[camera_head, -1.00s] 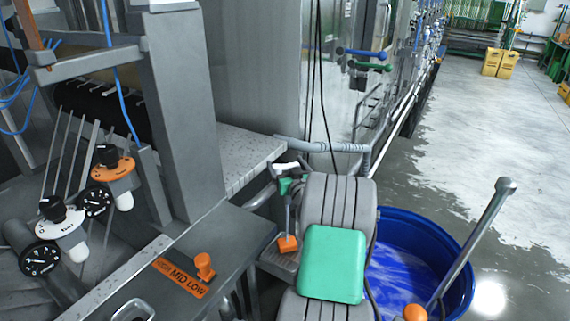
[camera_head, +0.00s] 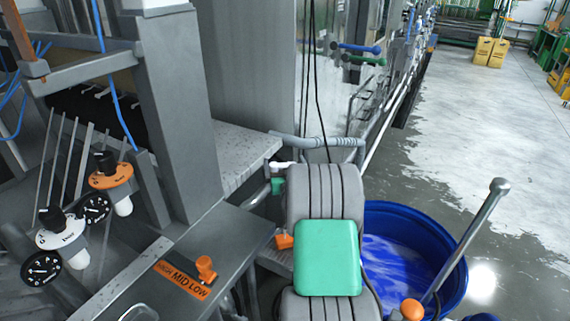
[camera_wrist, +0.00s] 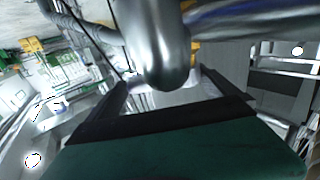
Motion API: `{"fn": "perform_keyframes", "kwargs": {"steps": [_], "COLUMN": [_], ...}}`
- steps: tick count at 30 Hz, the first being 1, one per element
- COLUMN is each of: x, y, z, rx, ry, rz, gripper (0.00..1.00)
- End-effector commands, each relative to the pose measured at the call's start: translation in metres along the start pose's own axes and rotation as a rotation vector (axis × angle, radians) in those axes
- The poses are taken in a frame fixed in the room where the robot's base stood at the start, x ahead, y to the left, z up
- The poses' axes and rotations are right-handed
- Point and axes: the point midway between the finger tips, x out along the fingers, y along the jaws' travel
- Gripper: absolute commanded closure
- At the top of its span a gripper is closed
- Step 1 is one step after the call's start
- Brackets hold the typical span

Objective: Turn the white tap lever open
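The white tap lever (camera_head: 282,165) shows in the head view just left of my grey ribbed arm, above a green tap part (camera_head: 277,186). Its right end and most of the tap are hidden behind my arm. In the wrist view, my gripper (camera_wrist: 170,90) has its two dark fingers spread apart. A shiny metal pipe end (camera_wrist: 162,60) stands in front of the gap between them. A pale piece shows behind this pipe; I cannot tell whether it is the lever. Contact with the tap cannot be seen. The fingers are hidden in the head view.
A blue tub (camera_head: 452,297) with blue liquid stands right of my arm. An orange-topped switch (camera_head: 205,268) sits on the metal cabinet at left. A grey pipe (camera_head: 318,142) runs behind the tap. Wet floor (camera_head: 450,150) at right is open.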

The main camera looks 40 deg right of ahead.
Motion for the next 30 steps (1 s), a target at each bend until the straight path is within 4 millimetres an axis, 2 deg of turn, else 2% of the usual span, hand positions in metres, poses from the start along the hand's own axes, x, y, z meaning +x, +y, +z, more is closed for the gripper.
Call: {"fn": "perform_keyframes", "kwargs": {"steps": [10,21,24,30], "x": [-0.005,-0.069,-0.076,-0.078], "y": [-0.003,-0.003,-0.002,-0.003], "z": [0.001,0.002,0.001,0.0], "rx": [0.003,0.002,0.001,0.001], "ry": [-0.001,0.001,0.001,0.0], "rz": [-0.005,-0.004,-0.003,-0.004], "gripper": [0.0,0.0,0.0,0.0]}}
